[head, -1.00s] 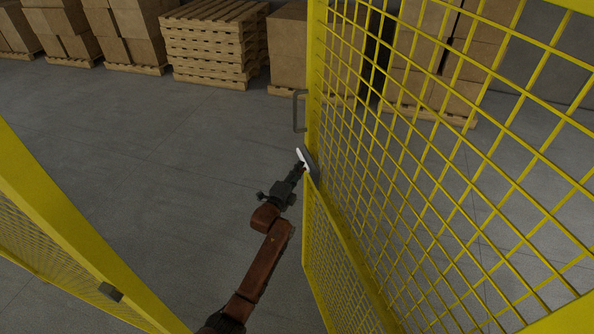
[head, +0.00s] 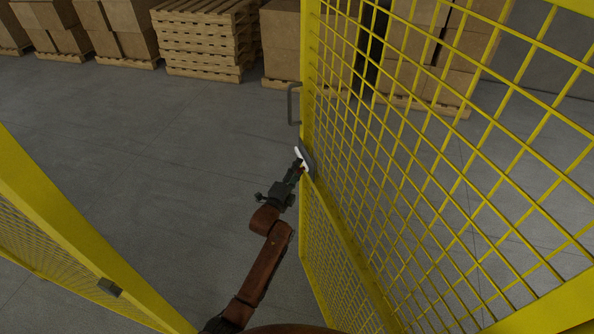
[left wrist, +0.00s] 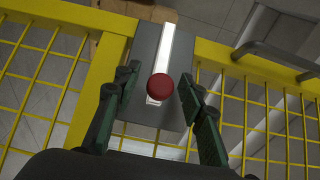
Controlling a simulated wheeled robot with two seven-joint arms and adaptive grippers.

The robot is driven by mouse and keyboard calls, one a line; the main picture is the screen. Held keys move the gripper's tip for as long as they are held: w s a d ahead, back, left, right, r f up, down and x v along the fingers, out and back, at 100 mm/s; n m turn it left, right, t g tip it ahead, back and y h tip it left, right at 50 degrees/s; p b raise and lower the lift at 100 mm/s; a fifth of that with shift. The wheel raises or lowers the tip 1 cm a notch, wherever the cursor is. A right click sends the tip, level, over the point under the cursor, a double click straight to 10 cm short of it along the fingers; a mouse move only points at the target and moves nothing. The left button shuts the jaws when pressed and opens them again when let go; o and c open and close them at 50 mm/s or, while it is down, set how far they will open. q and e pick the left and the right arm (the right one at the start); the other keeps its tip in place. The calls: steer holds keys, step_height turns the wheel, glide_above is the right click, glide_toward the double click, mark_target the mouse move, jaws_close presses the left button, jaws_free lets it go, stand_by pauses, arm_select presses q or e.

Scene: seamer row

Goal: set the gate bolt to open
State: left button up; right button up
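The yellow mesh gate (head: 420,172) stands at the right in the head view. Its bolt shows in the left wrist view as a grey plate (left wrist: 147,42) with a pale bar (left wrist: 168,45) and a round red knob (left wrist: 160,87). In the head view the pale bar (head: 300,154) shows at the gate's near edge. My left gripper (head: 299,165) is at the bolt. In the left wrist view its fingers (left wrist: 160,78) are apart, one on each side of the knob, with gaps between. My right gripper is not in view.
A grey pull handle (head: 291,103) sits on the gate edge above the bolt. A yellow fence panel (head: 75,235) with a small dark catch (head: 109,287) stands at the left. Pallets (head: 205,45) and boxes line the back. The floor between is clear.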

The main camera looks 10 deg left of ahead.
arm_select(q)
steer(key=shift+s+a, duration=0.1)
steer(key=shift+s, duration=0.05)
steer(key=v, duration=1.1)
steer(key=shift+s, duration=0.35)
